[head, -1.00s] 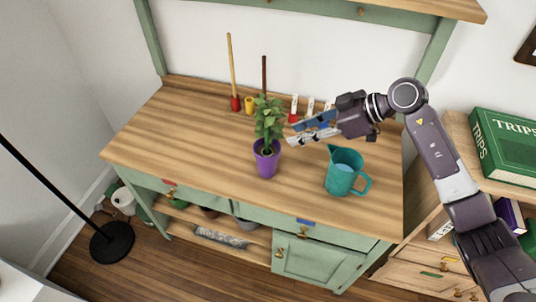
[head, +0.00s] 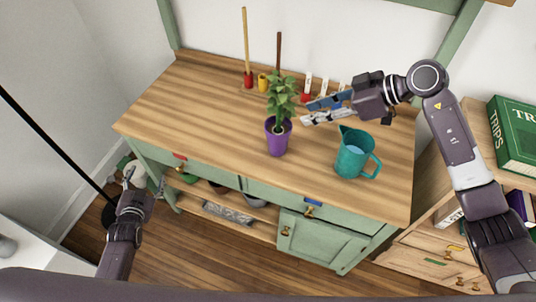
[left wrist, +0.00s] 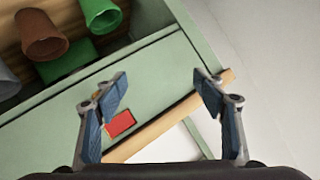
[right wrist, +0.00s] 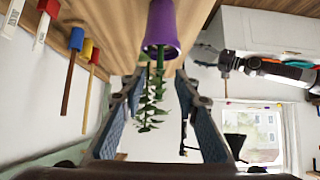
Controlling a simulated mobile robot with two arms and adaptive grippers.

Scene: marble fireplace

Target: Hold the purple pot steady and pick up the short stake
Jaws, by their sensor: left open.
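The purple pot (head: 277,140) with a leafy plant (head: 280,100) stands upright on the wooden tabletop. It appears upside down between my right fingers in the right wrist view (right wrist: 162,25). My right gripper (head: 313,112) is open, just right of the plant, touching nothing that I can see. Behind the plant stand a tall tan stake (head: 245,40) with a red base and a shorter brown stake (head: 279,50). The brown stake's blue base shows in the right wrist view (right wrist: 76,38). A small yellow piece (head: 262,83) sits between them. My left gripper (head: 130,180) is open and empty, low beside the bench's left end.
A teal pitcher (head: 352,158) stands right of the pot, below my right gripper. White labels (head: 323,86) stand at the back, partly behind that gripper. The tabletop's left half (head: 185,105) is clear. The green bench edge (left wrist: 60,100) is close to my left gripper.

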